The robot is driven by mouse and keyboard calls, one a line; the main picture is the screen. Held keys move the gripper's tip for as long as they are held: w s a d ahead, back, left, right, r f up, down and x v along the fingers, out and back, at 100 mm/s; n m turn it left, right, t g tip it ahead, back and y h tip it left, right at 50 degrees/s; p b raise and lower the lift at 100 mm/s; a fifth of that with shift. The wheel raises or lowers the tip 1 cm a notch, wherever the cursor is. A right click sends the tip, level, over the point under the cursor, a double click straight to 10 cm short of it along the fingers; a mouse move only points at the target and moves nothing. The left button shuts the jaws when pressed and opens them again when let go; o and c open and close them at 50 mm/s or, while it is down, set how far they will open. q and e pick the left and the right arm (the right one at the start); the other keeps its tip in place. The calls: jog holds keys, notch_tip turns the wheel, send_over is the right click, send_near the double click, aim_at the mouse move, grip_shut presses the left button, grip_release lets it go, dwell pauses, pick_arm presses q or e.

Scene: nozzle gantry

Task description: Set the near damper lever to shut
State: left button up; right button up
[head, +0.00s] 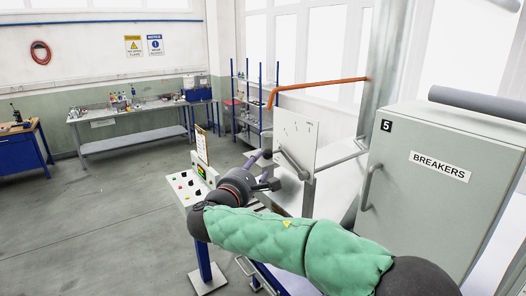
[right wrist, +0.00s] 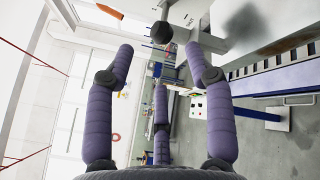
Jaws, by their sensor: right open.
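A grey damper lever (head: 292,164) slants across the front of a pale upright panel (head: 304,132) in the head view. In the right wrist view a dark knob (right wrist: 159,32), which looks like the lever's end, lies beyond and between my fingertips. My right gripper (head: 265,169) is open beside the lever's lower left side. Its purple fingers (right wrist: 160,52) are spread with nothing between them, and I cannot tell whether any finger touches the lever. My left gripper is out of view.
A grey BREAKERS cabinet (head: 437,190) with a handle stands at the right. A control console (head: 187,187) with buttons stands left of my gripper. An orange pipe (head: 318,84) runs above the panel. A workbench (head: 130,110) stands at the back; the floor at left is clear.

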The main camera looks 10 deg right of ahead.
aim_at(266, 156)
jog(key=p+x, duration=0.2)
jog(key=x, duration=0.8)
jog(key=shift+f+p, duration=0.1)
jog(key=shift+p, duration=0.2)
jog(key=shift+a, duration=0.1)
grip_shut()
jog(key=shift+s, duration=0.15)
